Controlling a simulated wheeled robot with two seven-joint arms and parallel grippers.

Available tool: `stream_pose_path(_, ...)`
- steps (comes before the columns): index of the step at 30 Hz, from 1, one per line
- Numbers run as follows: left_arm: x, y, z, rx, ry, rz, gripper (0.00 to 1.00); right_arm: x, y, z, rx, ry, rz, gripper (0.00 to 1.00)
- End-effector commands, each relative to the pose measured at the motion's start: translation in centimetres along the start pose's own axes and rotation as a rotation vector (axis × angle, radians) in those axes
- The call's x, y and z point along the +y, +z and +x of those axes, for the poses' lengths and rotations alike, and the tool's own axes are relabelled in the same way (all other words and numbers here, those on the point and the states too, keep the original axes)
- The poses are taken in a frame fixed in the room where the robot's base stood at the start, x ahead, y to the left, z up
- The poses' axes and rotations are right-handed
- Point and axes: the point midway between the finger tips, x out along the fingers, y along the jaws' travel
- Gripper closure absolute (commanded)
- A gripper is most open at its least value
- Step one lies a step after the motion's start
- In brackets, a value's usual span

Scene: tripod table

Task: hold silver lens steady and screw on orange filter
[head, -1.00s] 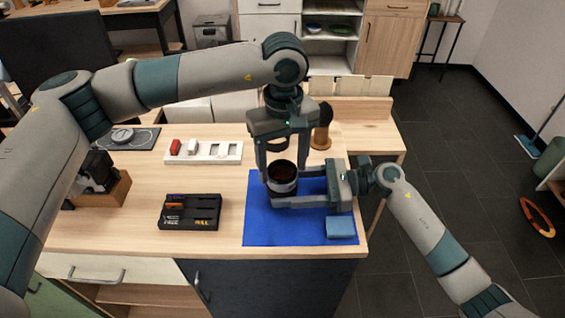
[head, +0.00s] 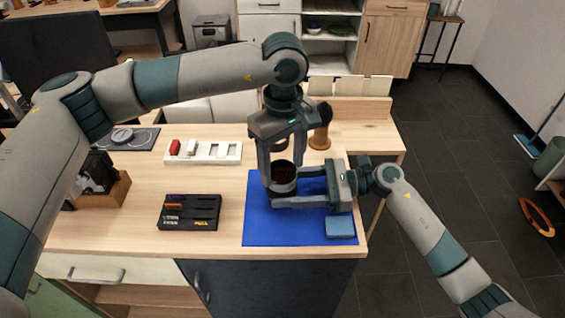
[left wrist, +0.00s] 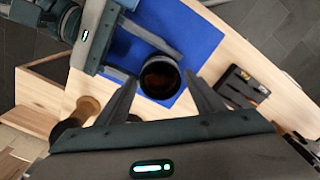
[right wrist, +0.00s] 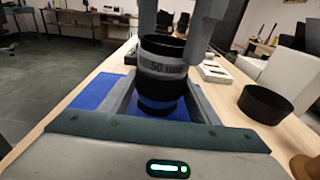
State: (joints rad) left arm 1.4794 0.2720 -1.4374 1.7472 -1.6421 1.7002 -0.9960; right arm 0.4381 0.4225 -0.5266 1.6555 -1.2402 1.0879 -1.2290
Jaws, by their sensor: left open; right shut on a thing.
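The lens (head: 284,187) stands upright over the blue mat, black with a silver band; the band also shows in the right wrist view (right wrist: 163,66). My right gripper (head: 300,189) is shut on the lens from the right side. A dark orange-brown round glass fills its top, seen from above in the left wrist view (left wrist: 160,78). This looks like the orange filter, but I cannot tell whether its thread is engaged. My left gripper (head: 282,178) points down, open, its fingers on either side of the lens top.
A blue mat (head: 262,225) with a folded blue cloth (head: 340,227) lies below. A black slotted case (head: 190,223) and a white tray (head: 202,158) lie to the left.

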Motion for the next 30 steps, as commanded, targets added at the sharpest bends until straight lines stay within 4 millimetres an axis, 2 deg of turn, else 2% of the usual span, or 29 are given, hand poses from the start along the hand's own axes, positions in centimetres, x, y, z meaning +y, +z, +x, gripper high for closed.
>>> stream_pose_path(11,0.06,0.0,0.04,0.0,-0.001,-0.233,0.38,0.06,-0.27,0.0,0.004,0.001,0.002,0.57)
stream_pose_path(19,0.07,-0.01,0.03,0.001,-0.001,-0.254,0.38,0.06,-0.28,0.01,0.004,0.001,0.002,0.57)
stream_pose_path(21,0.07,-0.01,0.03,0.0,-0.001,-0.253,0.55,0.06,-0.28,0.01,0.004,0.001,0.002,0.57)
stream_pose_path(24,0.07,-0.01,0.03,0.0,-0.001,-0.253,0.75,0.06,-0.28,0.01,0.004,0.001,0.002,0.57)
stream_pose_path(30,0.08,-0.01,0.03,0.0,-0.001,-0.252,0.75,0.07,-0.28,0.02,0.004,0.001,0.002,0.57)
